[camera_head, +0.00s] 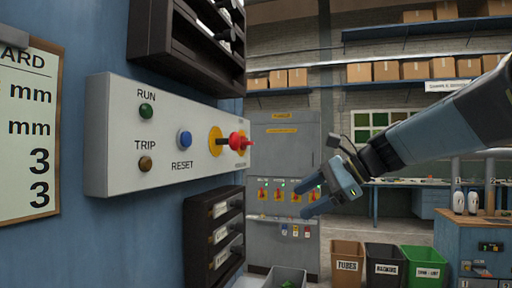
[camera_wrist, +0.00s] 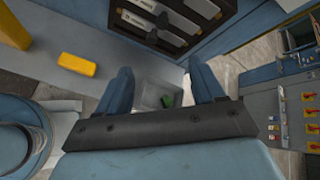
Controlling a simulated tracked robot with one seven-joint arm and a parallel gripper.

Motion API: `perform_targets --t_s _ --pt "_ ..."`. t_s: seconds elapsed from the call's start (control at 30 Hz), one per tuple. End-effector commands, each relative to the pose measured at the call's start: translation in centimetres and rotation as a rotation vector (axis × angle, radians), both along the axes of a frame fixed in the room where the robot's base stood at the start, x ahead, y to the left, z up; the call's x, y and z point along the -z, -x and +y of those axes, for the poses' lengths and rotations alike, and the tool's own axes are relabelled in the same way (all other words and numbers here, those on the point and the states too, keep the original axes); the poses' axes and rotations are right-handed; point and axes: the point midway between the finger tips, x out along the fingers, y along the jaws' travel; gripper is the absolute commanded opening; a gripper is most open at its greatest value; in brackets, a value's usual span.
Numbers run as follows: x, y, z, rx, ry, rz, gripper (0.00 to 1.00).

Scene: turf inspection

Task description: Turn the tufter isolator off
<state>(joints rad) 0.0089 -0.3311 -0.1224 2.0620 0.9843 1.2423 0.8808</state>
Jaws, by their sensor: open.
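A grey cabinet (camera_head: 285,150) stands beyond the near panel, with a row of red handles on yellow plates, such as this isolator switch (camera_head: 262,194). Their labels are too small to read, so I cannot tell which is the tufter's. The red and yellow switches (camera_wrist: 308,120) also show at the right edge of the wrist view. My gripper (camera_head: 303,200) is open and empty, its fingers pointing left, overlapping the right part of the switch row in the head view. In the wrist view, my gripper (camera_wrist: 160,66) has its two fingers wide apart with nothing between them.
A near control panel (camera_head: 120,170) carries RUN, TRIP, RESET and a red knob (camera_head: 238,142) on yellow. Dark racks (camera_head: 214,232) hang on the blue wall. Bins (camera_head: 347,262) stand on the floor, with a workbench (camera_head: 400,186) behind. A grey bin (camera_head: 284,278) is below.

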Motion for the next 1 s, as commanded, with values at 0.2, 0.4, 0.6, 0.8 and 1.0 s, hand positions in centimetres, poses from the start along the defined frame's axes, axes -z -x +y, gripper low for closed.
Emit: perform_targets --t_s 0.2,0.4,0.6,0.8,1.0 --pt "-7.1 -7.7 0.0 0.127 -0.440 0.248 0.68" --pt "-11.2 -11.7 -0.9 0.150 -0.684 0.388 0.68" --pt "-12.4 -12.9 -1.1 0.150 -0.758 0.431 0.68" --pt "-12.4 -13.6 1.2 0.147 -0.757 0.432 0.68" --pt "-12.4 -14.8 4.5 0.147 -0.756 0.432 0.68"
